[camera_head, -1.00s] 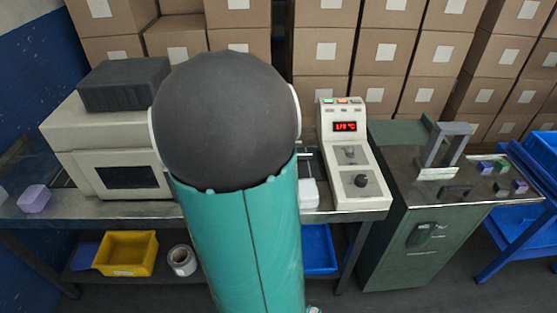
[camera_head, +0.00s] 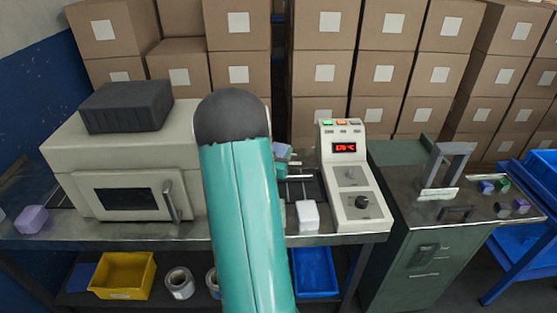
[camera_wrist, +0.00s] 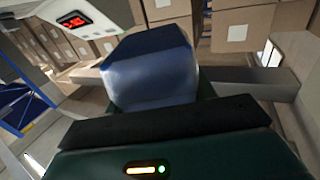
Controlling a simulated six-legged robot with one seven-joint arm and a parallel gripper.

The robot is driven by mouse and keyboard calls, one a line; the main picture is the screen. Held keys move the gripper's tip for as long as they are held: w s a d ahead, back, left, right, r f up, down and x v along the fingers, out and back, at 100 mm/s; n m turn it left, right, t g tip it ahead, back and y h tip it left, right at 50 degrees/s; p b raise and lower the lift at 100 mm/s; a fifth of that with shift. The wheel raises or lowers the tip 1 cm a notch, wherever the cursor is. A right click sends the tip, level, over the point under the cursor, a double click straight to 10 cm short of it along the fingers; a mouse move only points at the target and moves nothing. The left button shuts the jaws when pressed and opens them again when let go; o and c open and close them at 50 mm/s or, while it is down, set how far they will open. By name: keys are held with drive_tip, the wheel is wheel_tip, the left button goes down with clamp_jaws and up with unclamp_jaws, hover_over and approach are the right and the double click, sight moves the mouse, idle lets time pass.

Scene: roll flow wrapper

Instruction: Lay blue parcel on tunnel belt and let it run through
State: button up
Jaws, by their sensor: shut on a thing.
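The blue parcel (camera_wrist: 150,70) is a dark blue block with a pale, shiny front face in the wrist view. My gripper (camera_wrist: 165,88) is shut on it, with a grey finger on each side. In the head view my arm hides most of the gripper; a small teal and violet shape shows just right of the arm, above the belt. The dark tunnel belt (camera_head: 299,186) runs between the tunnel and the control unit. The beige tunnel (camera_head: 75,150) stands left of my arm, its dark window and handle facing me. Its right end is hidden behind my arm.
A white block (camera_head: 308,216) sits at the belt's front edge. The control unit (camera_head: 352,190) with a red display stands close on the right. A lilac block (camera_head: 32,220) lies left of the tunnel. A green cabinet (camera_head: 400,235) is further right. Stacked cartons (camera_head: 325,70) fill the back.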

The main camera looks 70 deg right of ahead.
drive_tip(key=shift+d+f, duration=0.2)
drive_tip(key=shift+f, duration=1.55)
drive_tip(key=shift+f, duration=0.6)
drive_tip(key=o, duration=1.1)
drive_tip(key=shift+r, duration=0.1)
drive_tip(key=shift+r, duration=0.25)
drive_tip(key=shift+a+r, duration=0.25)
drive_tip(key=shift+r, duration=0.05)
drive_tip(key=a, duration=0.7)
drive_tip(key=s+a, duration=0.1)
drive_tip(key=a, duration=0.3)
drive_tip(key=shift+a, duration=0.25)
